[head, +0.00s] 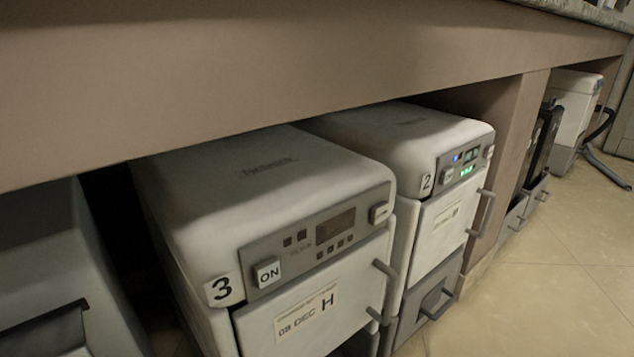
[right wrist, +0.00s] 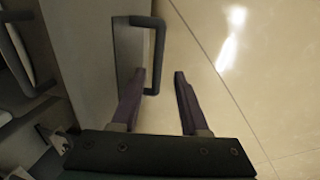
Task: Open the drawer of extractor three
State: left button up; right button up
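Extractor three (head: 255,210) is a white and grey box under the counter in the head view, with a "3" label and an ON tag on its panel. Its upper front (head: 300,315) carries a "08 DEC H" label and a grey handle at its right edge. In the right wrist view my right gripper (right wrist: 159,72) is open. A grey bar handle (right wrist: 158,55) on a grey front lies between its fingertips in the picture; I see no contact. My left gripper is in neither view.
Extractor two (head: 405,135) stands to the right of extractor three, with its own grey handles. The counter edge (head: 300,70) overhangs both. Another grey handle (right wrist: 20,55) shows at the left in the wrist view.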

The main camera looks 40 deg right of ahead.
notch_tip(320, 180, up, 10)
jog(key=s+p, duration=0.1)
jog(key=p, duration=0.8)
jog(key=shift+s, duration=0.4)
jog(key=shift+d+f, duration=0.1)
jog(key=w+a+r+m+p, duration=0.2)
jog(key=w+r+m+p, duration=0.1)
jog(key=r+p, duration=0.75)
jog(key=w+a+r+m+p, duration=0.1)
jog(key=w+r+m+p, duration=0.15)
jog(key=r+p, duration=0.8)
jog(key=w+a+r+m+p, duration=0.25)
jog(key=r+p, duration=0.35)
jog(key=r, duration=1)
notch_tip(320, 180, up, 79)
jog(key=w+d+m+t+p, duration=0.1)
jog(key=m+p, duration=0.7)
jog(key=p, duration=5.4)
jog(key=shift+w+d+m, duration=0.15)
jog(key=shift+w+m, duration=0.25)
